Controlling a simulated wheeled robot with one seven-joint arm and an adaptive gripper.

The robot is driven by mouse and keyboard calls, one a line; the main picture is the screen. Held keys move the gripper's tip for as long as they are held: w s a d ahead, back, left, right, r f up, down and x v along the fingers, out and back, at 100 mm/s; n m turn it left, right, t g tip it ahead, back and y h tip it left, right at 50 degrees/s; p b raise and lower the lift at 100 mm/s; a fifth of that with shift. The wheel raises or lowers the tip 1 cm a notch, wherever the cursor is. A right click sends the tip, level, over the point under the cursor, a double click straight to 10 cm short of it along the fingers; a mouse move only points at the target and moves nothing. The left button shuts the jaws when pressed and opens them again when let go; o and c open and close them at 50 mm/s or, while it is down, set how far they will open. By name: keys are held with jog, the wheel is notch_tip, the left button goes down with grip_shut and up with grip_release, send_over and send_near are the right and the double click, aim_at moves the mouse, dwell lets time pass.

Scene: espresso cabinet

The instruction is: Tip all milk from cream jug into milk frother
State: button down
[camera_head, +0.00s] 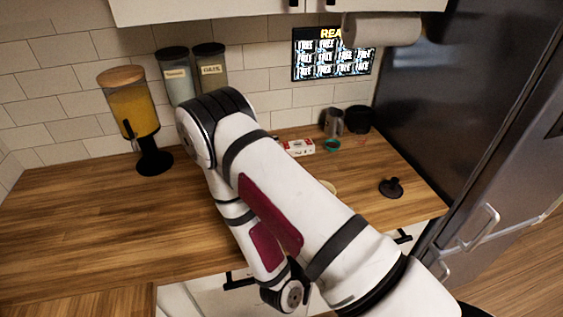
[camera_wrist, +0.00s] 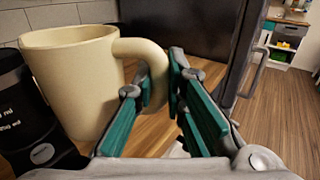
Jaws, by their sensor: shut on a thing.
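The cream jug (camera_wrist: 80,85) is large at the left of the wrist view, roughly upright with its handle (camera_wrist: 148,72) toward my gripper. My gripper (camera_wrist: 172,85) is shut on the handle, with a teal-padded finger on each side. Milk inside the jug cannot be seen. A black device with white lettering and a round button (camera_wrist: 30,125), apparently the milk frother, stands left of the jug and is partly cut off by the frame. In the head view my arm hides the gripper; a pale rim (camera_head: 329,187) shows past the arm, perhaps the jug.
On the wooden counter (camera_head: 80,220) are a juice dispenser (camera_head: 133,110), a small white box (camera_head: 300,147), a metal pitcher (camera_head: 333,122), a black container (camera_head: 358,119) and a black tamper-like object (camera_head: 391,187). A dark fridge (camera_head: 450,100) bounds the right. The counter's left is clear.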

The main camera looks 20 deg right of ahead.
jog(key=shift+w+r, duration=0.1)
jog(key=shift+w+a+r+n+b, duration=0.1)
jog(key=shift+w+r+n+b, duration=0.15)
jog(key=shift+r+n+b, duration=0.1)
jog(key=shift+w+a+r+n+g+y+b, duration=0.1)
jog(key=shift+w+a+r+n+g+b, duration=0.2)
jog(key=shift+r+n, duration=0.35)
jog(key=shift+w+a+r+n+t+y+b, duration=0.1)
jog(key=shift+w+r+n+b, duration=0.2)
jog(key=shift+w+r+n, duration=0.35)
jog(key=shift+w+a+r+n+g+y+b, duration=0.1)
jog(key=shift+w+a+r+n+g+b, duration=0.15)
jog(key=shift+r+n, duration=0.4)
jog(key=w+a+r+n+g+b, duration=0.1)
jog(key=w+a+r+n+b, duration=0.1)
jog(key=w+r+n+b, duration=0.2)
jog(key=shift+w+a+r+n, duration=0.15)
jog(key=shift+w+r+n, duration=0.4)
jog(key=shift+r, duration=0.85)
jog(key=shift+w+r, duration=0.1)
